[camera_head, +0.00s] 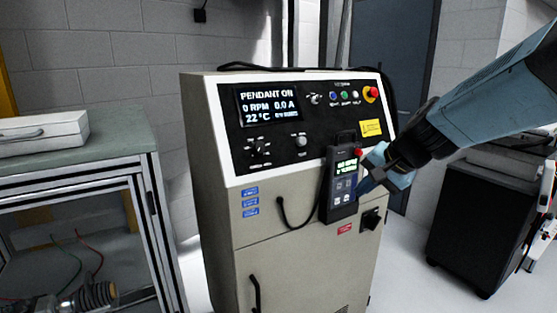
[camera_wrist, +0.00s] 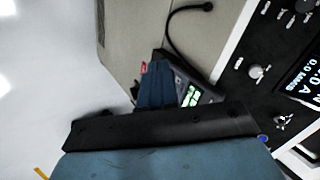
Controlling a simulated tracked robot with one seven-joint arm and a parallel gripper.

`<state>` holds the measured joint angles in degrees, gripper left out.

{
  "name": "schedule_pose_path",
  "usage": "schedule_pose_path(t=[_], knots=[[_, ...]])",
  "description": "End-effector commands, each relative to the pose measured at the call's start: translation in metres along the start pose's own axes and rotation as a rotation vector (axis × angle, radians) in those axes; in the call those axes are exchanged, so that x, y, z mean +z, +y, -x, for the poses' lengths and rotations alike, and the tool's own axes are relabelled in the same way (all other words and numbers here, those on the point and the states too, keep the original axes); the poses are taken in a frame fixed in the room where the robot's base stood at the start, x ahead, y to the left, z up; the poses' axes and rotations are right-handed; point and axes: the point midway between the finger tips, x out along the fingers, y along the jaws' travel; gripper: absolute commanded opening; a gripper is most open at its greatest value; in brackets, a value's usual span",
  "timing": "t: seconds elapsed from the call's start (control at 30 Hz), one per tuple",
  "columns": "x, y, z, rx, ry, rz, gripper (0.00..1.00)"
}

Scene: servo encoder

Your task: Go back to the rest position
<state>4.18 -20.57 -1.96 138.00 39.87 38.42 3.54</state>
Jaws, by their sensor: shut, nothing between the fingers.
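My gripper (camera_head: 370,183) is shut and empty. It is at the right side of the pendant (camera_head: 342,180), in front of the cabinet; I cannot tell whether it touches the pendant. The pendant is a dark handheld box with a lit screen and a handle on top. It hangs upright on the front of the beige control cabinet (camera_head: 222,210). In the wrist view, the shut fingers (camera_wrist: 158,85) cover part of the pendant (camera_wrist: 205,96), whose lit screen shows beside them.
The cabinet display (camera_head: 268,104) reads "PENDANT ON", 0 RPM. A red emergency button (camera_head: 371,93) is at the panel's upper right. A green-topped bench (camera_head: 110,136) with a white case (camera_head: 42,133) stands left. A dark cabinet (camera_head: 472,230) stands right. Pale floor is clear between.

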Motion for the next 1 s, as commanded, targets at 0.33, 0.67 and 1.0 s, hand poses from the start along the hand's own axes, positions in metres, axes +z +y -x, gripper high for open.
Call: schedule_pose_path(t=[0.33, 0.67, 1.0], knots=[[0.064, 0.042, 0.07, 0.209, 0.013, 0.485, 0.0], [0.082, 0.077, 0.106, 0.37, 0.046, 0.708, 0.0], [0.082, 0.079, 0.108, 0.382, 0.048, 0.72, 0.0]])
